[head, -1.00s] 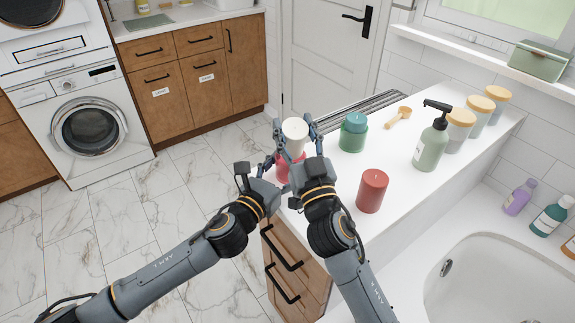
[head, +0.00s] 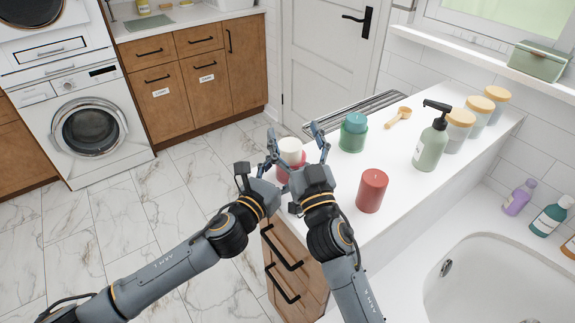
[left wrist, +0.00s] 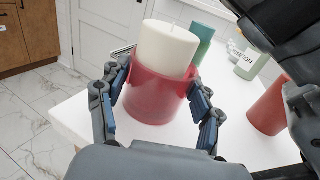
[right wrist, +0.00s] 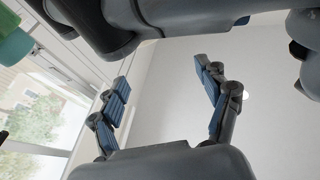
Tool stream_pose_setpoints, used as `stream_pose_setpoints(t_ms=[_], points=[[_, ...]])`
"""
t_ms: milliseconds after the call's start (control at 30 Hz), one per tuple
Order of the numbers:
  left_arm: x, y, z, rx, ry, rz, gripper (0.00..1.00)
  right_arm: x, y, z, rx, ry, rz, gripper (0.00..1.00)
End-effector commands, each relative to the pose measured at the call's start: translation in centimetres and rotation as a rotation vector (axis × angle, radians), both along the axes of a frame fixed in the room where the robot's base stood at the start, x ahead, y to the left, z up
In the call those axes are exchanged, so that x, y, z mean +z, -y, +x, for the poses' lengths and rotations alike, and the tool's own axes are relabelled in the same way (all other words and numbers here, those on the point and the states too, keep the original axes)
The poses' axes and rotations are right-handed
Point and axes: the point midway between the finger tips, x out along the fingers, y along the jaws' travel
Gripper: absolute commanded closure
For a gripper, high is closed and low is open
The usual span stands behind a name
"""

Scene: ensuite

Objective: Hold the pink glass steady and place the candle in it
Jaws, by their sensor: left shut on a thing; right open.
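The pink glass (left wrist: 157,98) stands on the white counter, between the fingers of my left gripper (left wrist: 160,112), which is shut on it. In the head view the glass (head: 284,174) is partly hidden by my grippers. The white candle (left wrist: 168,45) sits upright in the glass, its upper part above the rim; it also shows in the head view (head: 290,150). My right gripper (head: 305,140) is open beside the candle, tilted up, and its fingers no longer close around it. In the right wrist view the right gripper (right wrist: 163,90) is open and empty.
A green candle in a green glass (head: 353,133), a red candle (head: 372,190), a wooden scoop (head: 398,118), a pump bottle (head: 431,140) and several lidded jars (head: 459,130) stand on the counter (head: 400,175).

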Motion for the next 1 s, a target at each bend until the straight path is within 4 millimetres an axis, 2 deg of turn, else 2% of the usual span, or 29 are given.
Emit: stream_pose_setpoints(t_ms=[33, 267, 700, 1000], points=[[0.0, 0.0, 0.0, -0.001, 0.003, -0.002, 0.7, -1.8, 0.0, 0.1, -0.003, -0.032, -0.012, 0.24], [0.0, 0.0, 0.0, -0.001, 0.003, -0.002, 0.7, -2.3, 0.3, -0.9, -0.003, -0.035, -0.011, 0.24], [-0.1, 0.0, 0.0, -0.001, 0.003, -0.002, 0.7, -4.7, 2.7, -8.4, -0.006, -0.023, -0.012, 0.24], [-0.1, 0.0, 0.0, -0.001, 0.003, -0.002, 0.7, -4.9, 3.6, -10.6, -0.008, -0.006, -0.012, 0.24]])
